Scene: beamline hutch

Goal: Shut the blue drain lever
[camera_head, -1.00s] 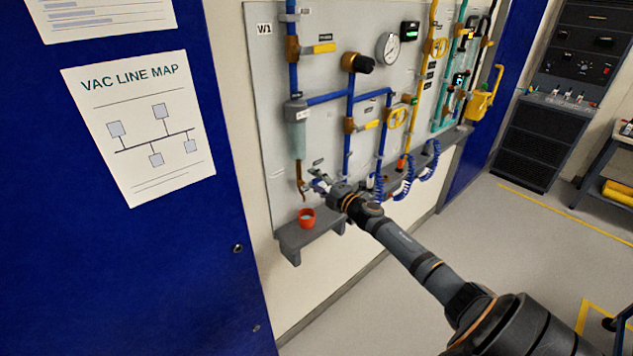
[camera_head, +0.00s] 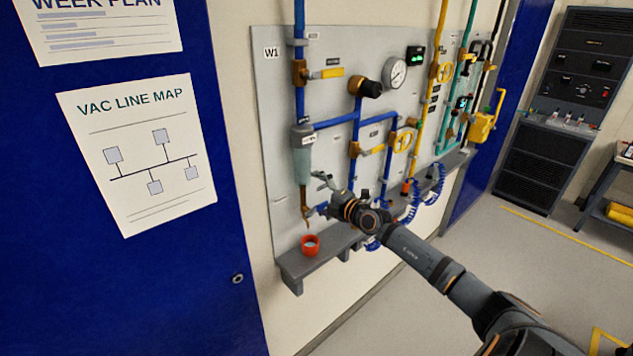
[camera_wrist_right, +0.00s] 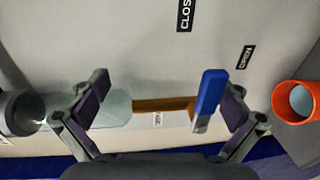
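The blue drain lever (camera_wrist_right: 208,95) sits on a brass drain fitting (camera_wrist_right: 165,104) below the clear filter bowl (camera_wrist_right: 112,108). In the head view the bowl (camera_head: 302,158) hangs on the blue line, with the drain fitting (camera_head: 305,205) beneath it. My right gripper (camera_wrist_right: 163,80) is open, with the lever between its fingers and close to the right-hand finger. I cannot tell whether they touch. In the head view my right gripper (camera_head: 321,194) is beside the drain and partly hides the lever. A CLOSED label (camera_wrist_right: 185,14) and an OPEN label (camera_wrist_right: 245,57) are on the panel. My left gripper is not in view.
A red cup (camera_head: 310,245) stands on the grey ledge (camera_head: 330,247) below the drain; it also shows in the wrist view (camera_wrist_right: 298,101). Yellow valve handles (camera_head: 330,73), a gauge (camera_head: 393,75) and coiled blue hoses (camera_head: 434,187) lie along the panel.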

